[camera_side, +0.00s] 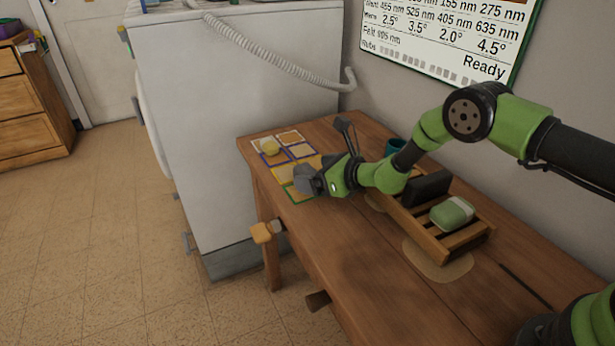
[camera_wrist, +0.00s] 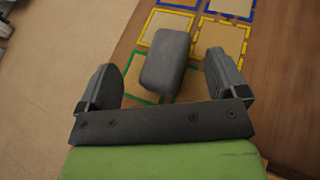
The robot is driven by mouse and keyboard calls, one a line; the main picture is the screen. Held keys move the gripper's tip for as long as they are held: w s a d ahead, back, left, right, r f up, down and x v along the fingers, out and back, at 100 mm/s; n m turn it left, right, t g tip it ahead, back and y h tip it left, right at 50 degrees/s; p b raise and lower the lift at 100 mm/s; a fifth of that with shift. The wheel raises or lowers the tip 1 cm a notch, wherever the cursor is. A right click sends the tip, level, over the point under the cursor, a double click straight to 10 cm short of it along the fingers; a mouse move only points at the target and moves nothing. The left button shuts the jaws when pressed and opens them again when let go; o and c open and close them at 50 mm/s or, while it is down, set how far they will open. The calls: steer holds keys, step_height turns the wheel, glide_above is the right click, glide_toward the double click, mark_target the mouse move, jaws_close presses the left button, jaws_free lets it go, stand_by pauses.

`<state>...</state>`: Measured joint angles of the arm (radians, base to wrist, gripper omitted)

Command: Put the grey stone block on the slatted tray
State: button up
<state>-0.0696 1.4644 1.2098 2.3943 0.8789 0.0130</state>
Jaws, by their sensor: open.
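The grey stone block (camera_wrist: 167,58) shows in the wrist view as a rounded, pale grey block over the coloured squares of the table. My gripper (camera_wrist: 163,66) is open, with one finger to the left of the block and one to the right, and gaps on both sides. In the side view my gripper (camera_side: 323,158) is over the far left part of the table. There I cannot separate the block from the dark grey finger. The slatted wooden tray (camera_side: 466,241) stands to the right of the gripper, with a green soap-like block (camera_side: 452,214) and a dark block (camera_side: 428,188) in it.
A teal cup (camera_side: 396,146) stands behind my arm. A round mat (camera_side: 447,274) lies partly under the tray. The table's front strip is clear.

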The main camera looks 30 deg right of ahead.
steer(key=shift+x, duration=0.8)
steer(key=c, duration=1.5)
